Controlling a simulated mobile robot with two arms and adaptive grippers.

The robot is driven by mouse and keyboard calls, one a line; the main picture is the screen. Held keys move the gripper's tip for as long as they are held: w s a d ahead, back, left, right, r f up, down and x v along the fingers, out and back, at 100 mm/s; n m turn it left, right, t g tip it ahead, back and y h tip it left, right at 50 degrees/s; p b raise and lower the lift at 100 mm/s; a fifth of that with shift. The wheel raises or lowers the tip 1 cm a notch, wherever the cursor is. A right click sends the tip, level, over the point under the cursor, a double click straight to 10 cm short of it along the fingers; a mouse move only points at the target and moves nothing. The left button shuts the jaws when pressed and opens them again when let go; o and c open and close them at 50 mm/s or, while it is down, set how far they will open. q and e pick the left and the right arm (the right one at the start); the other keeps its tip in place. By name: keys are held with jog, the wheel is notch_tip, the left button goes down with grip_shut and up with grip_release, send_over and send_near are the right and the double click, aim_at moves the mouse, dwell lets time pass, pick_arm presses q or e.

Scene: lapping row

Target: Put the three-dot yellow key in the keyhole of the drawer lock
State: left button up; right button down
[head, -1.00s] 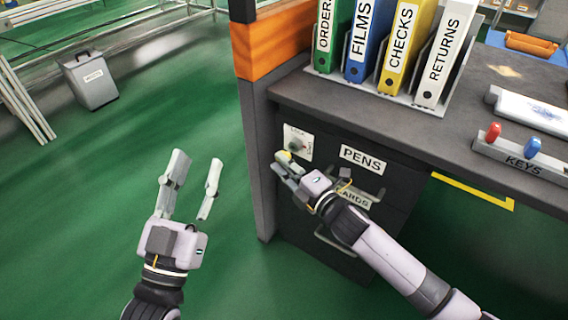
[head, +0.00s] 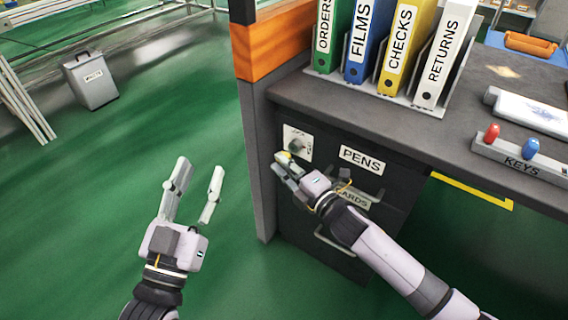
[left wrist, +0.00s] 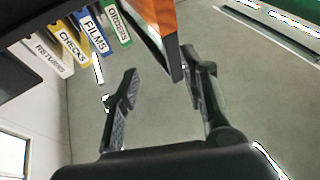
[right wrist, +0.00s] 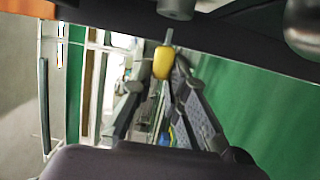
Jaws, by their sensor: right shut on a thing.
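The yellow key (right wrist: 163,62) is in my right gripper (right wrist: 160,84), its grey shaft pointing up in the right wrist view. A little of its yellow shows in the head view (head: 284,155). Its dots cannot be made out. The drawer lock (head: 297,146) is a grey round cylinder on a white plate at the drawer front's upper left. In the right wrist view, the lock cylinder (right wrist: 176,8) is just above the shaft tip, with a small gap showing. The keyhole is hidden. My right gripper (head: 281,169) is just below the lock. My left gripper (head: 197,168) is open and empty over the floor.
The PENS drawer (head: 363,160) and CARDS drawer (head: 352,197) have protruding handles beside my right arm. The key rack (head: 520,160) with red and blue keys stands on the desk (head: 400,122). Binders (head: 362,45) stand behind.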

pick_arm(q)
jog(key=shift+r, duration=0.15)
dwell(0.3)
jog(key=shift+w, duration=0.1)
notch_tip(320, 180, down, 2)
jog(key=shift+w+g, duration=0.1)
jog(key=shift+g, duration=0.5)
jog(key=shift+r, duration=0.1)
jog(key=shift+w+p, duration=0.1)
jog(key=shift+p, duration=0.2)
jog(key=shift+w+a+f+g, duration=0.1)
jog(key=shift+f+g, duration=0.3)
jog(key=shift+f, duration=0.3)
